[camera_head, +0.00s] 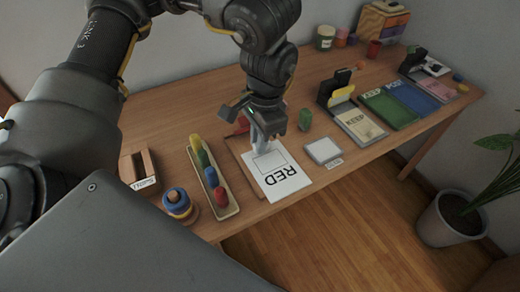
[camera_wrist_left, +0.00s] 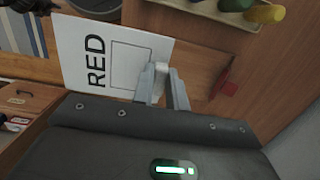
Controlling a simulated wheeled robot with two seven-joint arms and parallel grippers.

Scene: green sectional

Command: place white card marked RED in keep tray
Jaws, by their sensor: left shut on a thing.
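The white card marked RED (camera_head: 282,181) is in the middle of the head view, above the table's front edge. It also shows in the left wrist view (camera_wrist_left: 75,50), with a black rectangle outline beside the word. My left gripper (camera_head: 264,138) is shut on the card's edge; its fingers also show in the left wrist view (camera_wrist_left: 162,82). My right gripper is not in view.
A tray of coloured pegs (camera_head: 227,211), a ring stack (camera_head: 178,204) and a wooden holder (camera_head: 139,169) stand left of the card. A small white-topped pad (camera_head: 323,151) lies to its right. Green (camera_head: 390,108) and blue (camera_head: 414,97) trays lie farther right. A potted plant (camera_head: 447,219) stands on the floor.

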